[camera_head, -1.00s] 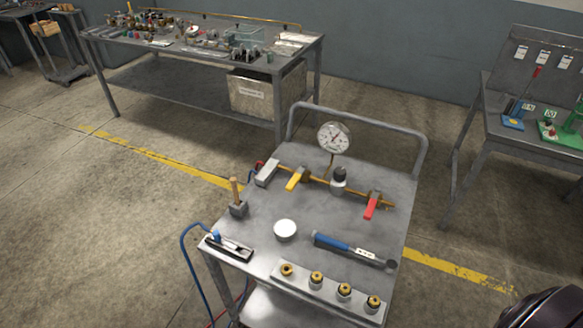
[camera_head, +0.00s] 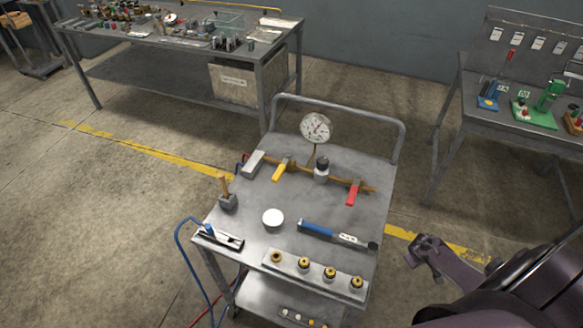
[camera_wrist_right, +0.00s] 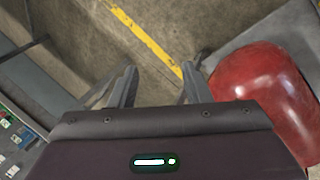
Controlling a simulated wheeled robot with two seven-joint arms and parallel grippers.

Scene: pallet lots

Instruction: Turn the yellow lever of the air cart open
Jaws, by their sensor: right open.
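The air cart (camera_head: 241,220) stands in the middle of the head view. Its yellow lever (camera_head: 280,172) sits on the brass pipe at the back left of the top, left of the round gauge (camera_head: 316,128). A red lever (camera_head: 353,193) sits on the same pipe further right. My right gripper (camera_head: 417,250) is to the right of the cart, over the floor, apart from both levers. In the right wrist view its two fingers (camera_wrist_right: 158,86) are spread with only floor between them. My left gripper is not in view.
On the cart top are a wooden-handled tool (camera_head: 226,192), a white round lid (camera_head: 273,219), a blue-handled wrench (camera_head: 325,232) and a row of brass fittings (camera_head: 303,265). A workbench (camera_head: 285,75) is behind left, another bench (camera_head: 470,115) right. A large red rounded object (camera_wrist_right: 262,92) is beside the gripper.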

